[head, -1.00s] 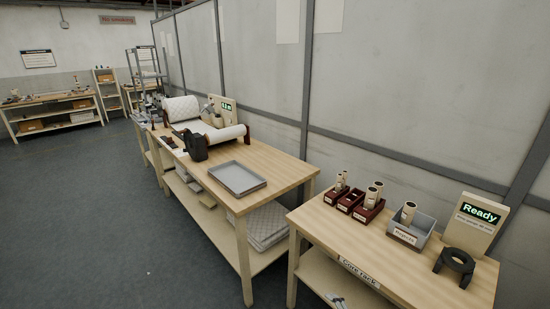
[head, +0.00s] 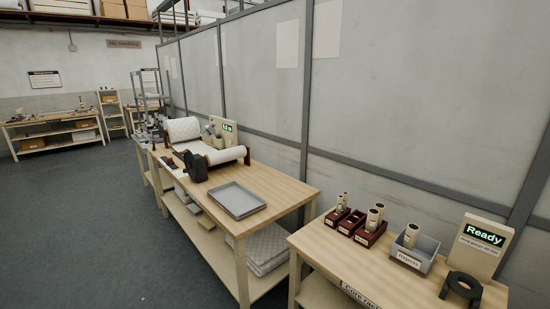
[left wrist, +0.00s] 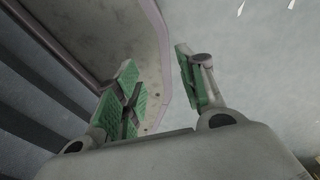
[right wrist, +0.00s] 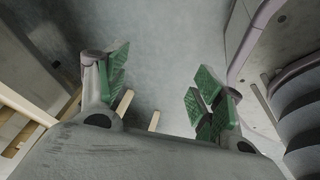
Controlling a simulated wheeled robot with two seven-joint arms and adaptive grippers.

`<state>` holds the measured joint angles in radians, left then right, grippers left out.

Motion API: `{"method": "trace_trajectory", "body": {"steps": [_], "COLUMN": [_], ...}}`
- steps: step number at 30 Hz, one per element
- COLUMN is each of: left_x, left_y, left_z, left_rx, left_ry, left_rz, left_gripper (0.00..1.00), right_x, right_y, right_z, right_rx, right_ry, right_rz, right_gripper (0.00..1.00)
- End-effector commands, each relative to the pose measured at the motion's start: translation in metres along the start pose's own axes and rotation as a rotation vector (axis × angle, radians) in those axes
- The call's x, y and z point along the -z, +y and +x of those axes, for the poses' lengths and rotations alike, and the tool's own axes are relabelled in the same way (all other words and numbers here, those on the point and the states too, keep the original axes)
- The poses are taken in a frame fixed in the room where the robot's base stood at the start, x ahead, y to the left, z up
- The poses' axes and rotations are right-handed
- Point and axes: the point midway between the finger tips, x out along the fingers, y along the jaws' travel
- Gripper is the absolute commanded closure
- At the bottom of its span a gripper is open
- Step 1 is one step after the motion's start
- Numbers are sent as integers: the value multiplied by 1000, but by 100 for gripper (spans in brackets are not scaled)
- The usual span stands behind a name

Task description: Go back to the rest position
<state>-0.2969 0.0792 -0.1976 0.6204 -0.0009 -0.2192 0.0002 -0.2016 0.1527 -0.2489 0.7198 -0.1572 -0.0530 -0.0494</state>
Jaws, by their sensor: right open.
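My left gripper (left wrist: 158,75) shows in the left wrist view, its green-padded fingers apart with nothing between them. My right gripper (right wrist: 163,75) shows in the right wrist view, its fingers wide apart and empty above the grey floor. Neither gripper shows in the head view. On the near wooden table (head: 325,262), dark red bins (head: 371,234) and a grey bin (head: 412,249) hold pale rolls.
A grey partition wall (head: 400,110) runs behind both tables. Open floor (head: 85,225) lies to the left.

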Motion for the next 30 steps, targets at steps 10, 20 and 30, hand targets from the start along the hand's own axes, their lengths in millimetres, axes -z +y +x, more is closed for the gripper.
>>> {"method": "trace_trajectory", "body": {"steps": [10, 20, 30], "left_x": [-1, -4, -3], "left_y": [-6, -19, -12], "left_z": [0, 0, 0], "left_rx": [6, 19, 13], "left_ry": [-1, -4, -3], "left_rz": [3, 8, 5], "left_gripper": [60, 60, 60], "right_x": [-118, -149, -149], "right_y": [-76, -98, -98], "right_z": [-27, -39, -39], "right_rx": [76, 95, 95], "right_ry": [-263, -340, -339], "right_rz": [219, 282, 280], "right_gripper": [32, 32, 32]}}
